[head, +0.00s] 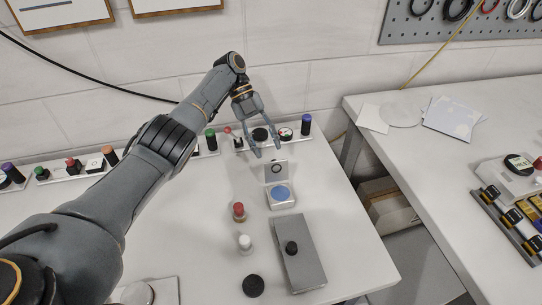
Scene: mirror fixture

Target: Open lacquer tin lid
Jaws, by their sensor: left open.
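A small pale square case (281,204) with a round blue inside stands on the white table. Its pale lid (276,171), marked with a dark ring, stands upright at the back edge. I cannot tell for sure if this is the lacquer tin. My left gripper (267,151) is open and empty, its fingers pointing down just behind and above the upright lid. I cannot tell whether they touch it. My right gripper is not in view.
In front of the case are a red-capped bottle (239,212), a white-capped bottle (245,243), a black disc (253,286) and a long grey box (309,270) with a black knob. A rack (221,147) of small items runs along the wall. A second table (440,170) stands right.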

